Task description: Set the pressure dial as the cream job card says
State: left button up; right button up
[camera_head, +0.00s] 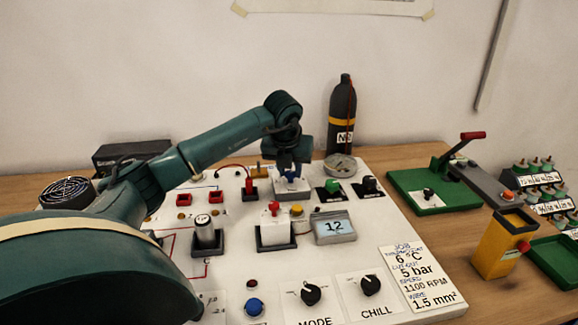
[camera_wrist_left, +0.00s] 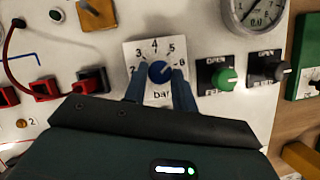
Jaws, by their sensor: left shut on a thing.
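The pressure dial is a white square plate (camera_wrist_left: 135,52) marked from 2 to 6 with "bar" below, with a blue knob (camera_wrist_left: 160,71) at its centre. In the head view the dial plate (camera_head: 292,186) is partly hidden under my gripper. My left gripper (camera_wrist_left: 158,84) is shut on the blue knob, one finger on each side; it points down at the dial in the head view (camera_head: 290,170). I cannot clearly tell where the knob's pointer stands. The cream job card (camera_head: 422,278) lies at the panel's front right and reads 6 °C, 5 bar, 1100 RPM and 1.5 mm². My right gripper is not in view.
A round gauge (camera_head: 340,166) stands right of the dial, near a black bottle (camera_head: 342,115). A green knob (camera_head: 332,186) and a black knob (camera_head: 369,184), both labelled OPEN in the wrist view, sit close by. A display (camera_head: 334,227) reading 12 is in front.

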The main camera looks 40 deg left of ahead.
pick_arm(q)
jog(key=shift+w+n+g+y, duration=0.1)
jog(key=shift+n+g+y, duration=0.2)
jog(key=shift+n, duration=0.9)
jog(key=o, duration=1)
jog(key=shift+d+r, duration=0.1)
jog(key=v, duration=1.3)
jog(key=shift+d, duration=0.1)
